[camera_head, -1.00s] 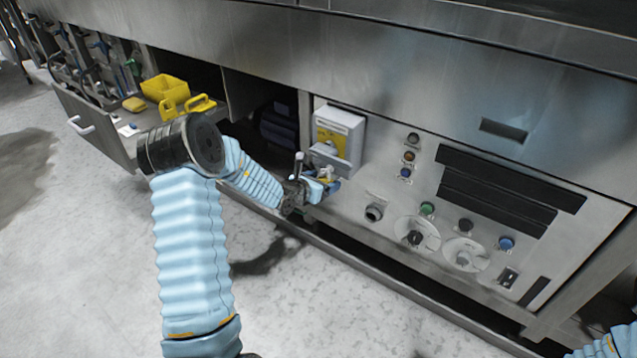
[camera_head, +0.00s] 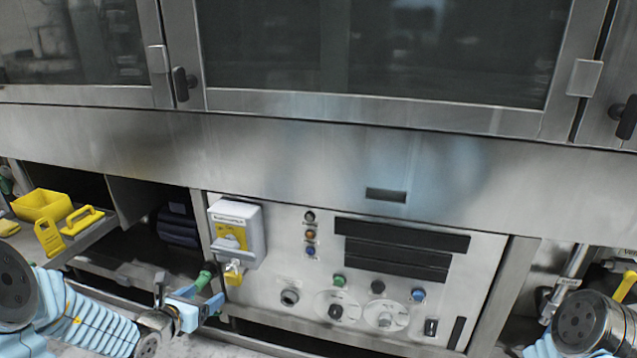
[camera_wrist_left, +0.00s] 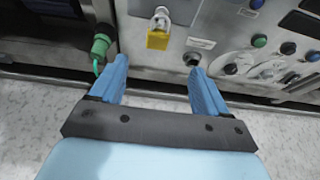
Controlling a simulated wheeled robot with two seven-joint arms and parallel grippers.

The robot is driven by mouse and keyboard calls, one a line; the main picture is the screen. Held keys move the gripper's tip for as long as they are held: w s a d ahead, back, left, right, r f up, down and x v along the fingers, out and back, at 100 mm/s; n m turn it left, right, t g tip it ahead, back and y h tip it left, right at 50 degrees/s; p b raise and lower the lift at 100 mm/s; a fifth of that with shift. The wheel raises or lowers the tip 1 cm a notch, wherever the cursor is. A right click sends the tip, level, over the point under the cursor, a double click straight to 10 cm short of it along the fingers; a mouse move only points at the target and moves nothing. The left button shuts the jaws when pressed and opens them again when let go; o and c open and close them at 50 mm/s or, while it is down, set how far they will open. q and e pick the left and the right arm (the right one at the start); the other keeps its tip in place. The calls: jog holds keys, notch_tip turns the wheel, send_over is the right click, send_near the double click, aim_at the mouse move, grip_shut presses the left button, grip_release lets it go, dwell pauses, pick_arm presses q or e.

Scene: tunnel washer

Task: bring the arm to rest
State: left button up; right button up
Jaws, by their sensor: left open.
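My left arm (camera_head: 95,325) comes in from the lower left. My left gripper (camera_head: 200,308) is open and empty, low in front of the machine, below and left of the grey switch box (camera_head: 250,215). In the left wrist view its two blue fingers stand apart (camera_wrist_left: 159,78) with floor and panel edge between them. A yellow padlock (camera_wrist_left: 157,39) hangs at the switch box, beyond the fingertips and apart from them. A green connector (camera_wrist_left: 100,46) is beyond the left finger. My right arm (camera_head: 585,325) shows only partly at the lower right; its gripper is out of view.
The control panel (camera_head: 470,290) has buttons and knobs. An open drawer (camera_head: 90,243) juts out at left, with a yellow bin (camera_head: 42,204) and yellow lockout pieces on it. Glass doors (camera_head: 400,50) are above. Pale floor (camera_wrist_left: 285,140) below the gripper looks clear.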

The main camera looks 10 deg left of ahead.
pick_arm(q)
jog(key=s+d+f+m+g+h, duration=0.1)
jog(key=s+d+f+m+g, duration=0.5)
jog(key=s+d+f+m, duration=0.3)
jog(key=s+d+f+m+g+h, duration=0.2)
jog(key=s+d+f+m+g, duration=0.4)
jog(key=s+d+f+m, duration=0.4)
jog(key=d+f+m, duration=0.6)
jog(key=d+m, duration=0.2)
jog(key=m, duration=0.6)
jog(key=shift+s+f+g, duration=0.15)
jog(key=shift+f+g, duration=0.15)
jog(key=shift+f, duration=0.1)
